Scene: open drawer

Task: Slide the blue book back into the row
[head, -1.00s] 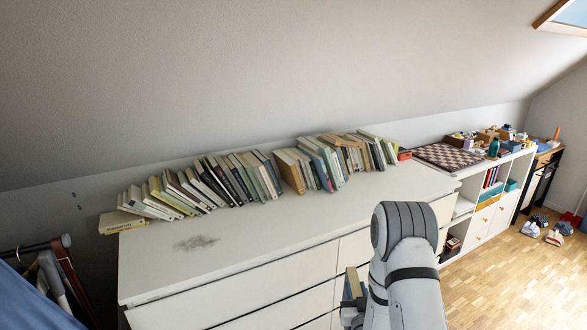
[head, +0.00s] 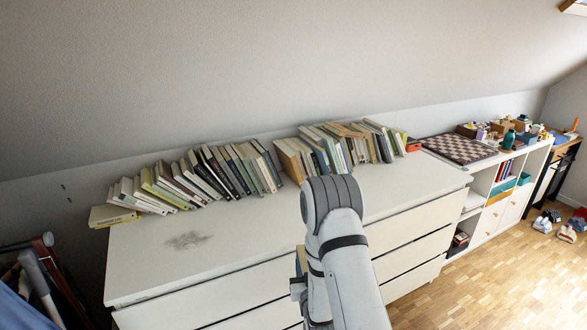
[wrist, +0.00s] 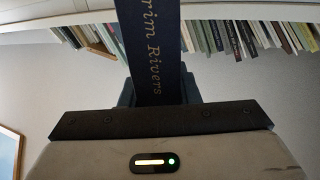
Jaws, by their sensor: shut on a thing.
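A dark blue book (wrist: 152,45) with gold lettering on its spine stands between the fingers of my gripper (wrist: 158,92) in the wrist view. My gripper is shut on it. In the head view only a thin sliver of the book (head: 301,259) shows beside my arm, in front of the dresser's front edge; my gripper (head: 298,288) is mostly hidden there. The row of books (head: 205,178) leans along the back of the white dresser top, apart from the held book. A narrow break shows in the row right of its middle. The row also shows upside down in the wrist view (wrist: 215,38).
The white dresser top (head: 240,225) is bare in front of the row, with a grey smudge (head: 188,240) at left. A sloped wall rises close behind the books. A chessboard (head: 460,149) lies on a shelf unit at right.

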